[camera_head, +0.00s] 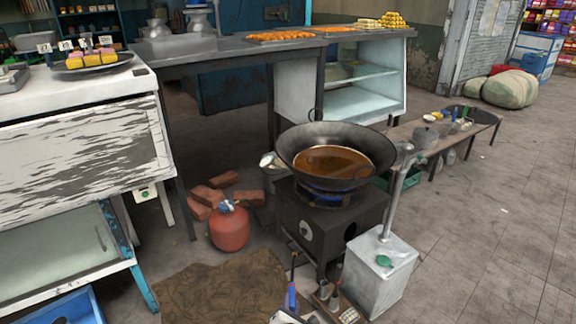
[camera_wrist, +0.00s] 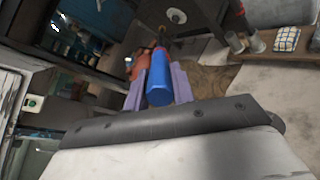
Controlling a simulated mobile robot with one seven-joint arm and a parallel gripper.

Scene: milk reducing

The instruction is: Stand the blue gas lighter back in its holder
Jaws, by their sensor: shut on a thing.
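The blue gas lighter (camera_wrist: 160,86) is between the two purple fingers of my gripper (camera_wrist: 161,84) in the wrist view, its blue body pointing away from the palm. The fingers are shut on it. In the head view the lighter (camera_head: 291,297) is near the bottom edge, roughly upright, with a thin dark nozzle upward. Two small metal cups, one of them (camera_head: 325,290), stand just right of it on a low wooden board; they also show in the wrist view (camera_wrist: 235,42). I cannot tell which is the holder. The lighter is apart from them.
A black stove (camera_head: 325,225) with a wok of brown oil (camera_head: 330,162) stands behind the board. A metal box (camera_head: 378,275) with a post is to its right. A red gas cylinder (camera_head: 229,228) and bricks (camera_head: 207,196) are left. A checked cloth (camera_wrist: 287,38) lies beside the cups.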

